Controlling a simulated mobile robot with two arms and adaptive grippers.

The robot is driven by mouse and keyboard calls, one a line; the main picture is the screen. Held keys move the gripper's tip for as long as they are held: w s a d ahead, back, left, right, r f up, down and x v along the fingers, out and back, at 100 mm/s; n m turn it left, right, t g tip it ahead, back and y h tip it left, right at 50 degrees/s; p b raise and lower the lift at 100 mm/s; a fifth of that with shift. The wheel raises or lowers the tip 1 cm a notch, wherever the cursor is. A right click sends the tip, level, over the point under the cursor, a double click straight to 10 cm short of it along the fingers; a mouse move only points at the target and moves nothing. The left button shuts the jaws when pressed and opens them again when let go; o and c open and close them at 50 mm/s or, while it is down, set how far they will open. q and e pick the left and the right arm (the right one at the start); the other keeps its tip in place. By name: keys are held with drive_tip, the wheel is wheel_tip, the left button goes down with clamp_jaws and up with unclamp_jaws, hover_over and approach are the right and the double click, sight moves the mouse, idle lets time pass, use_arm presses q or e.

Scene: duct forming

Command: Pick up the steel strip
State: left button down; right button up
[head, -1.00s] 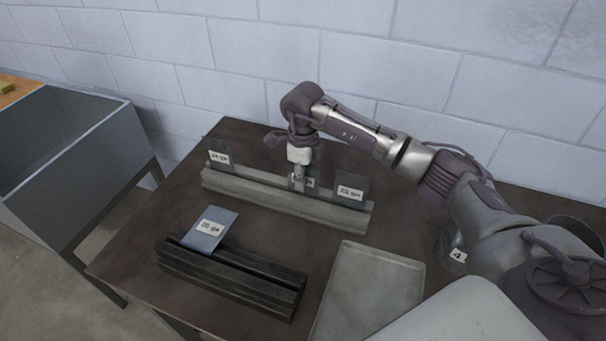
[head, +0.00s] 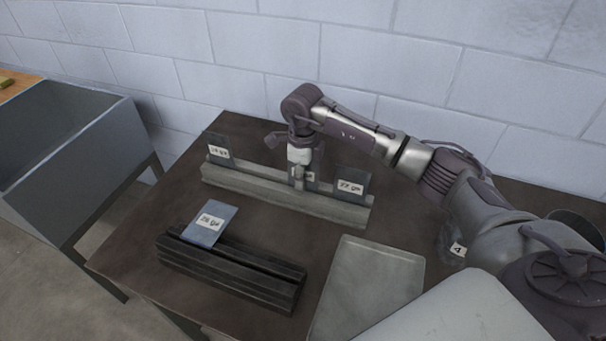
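A long grey slotted rack (head: 240,184) stands at the back of the dark table. Dark metal plates with white labels stand upright in it: one at the left (head: 215,145), one at the right (head: 352,182), and a middle one (head: 313,172) partly hidden by my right gripper. My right gripper (head: 299,180) points down at the middle plate, overlapping its label. I cannot tell whether its fingers are closed on the plate. A bluish labelled plate (head: 209,223) leans in a black grooved block (head: 230,271) at the front left. My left gripper is not in view.
A grey tray (head: 368,284) lies at the front right. A small labelled item (head: 456,249) and a round dark container (head: 577,231) are by my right arm. A grey open bin (head: 70,165) stands left of the table (head: 150,225). A block wall is behind.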

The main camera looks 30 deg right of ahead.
clamp_jaws()
drive_tip(key=shift+r, duration=0.1)
idle(0.3)
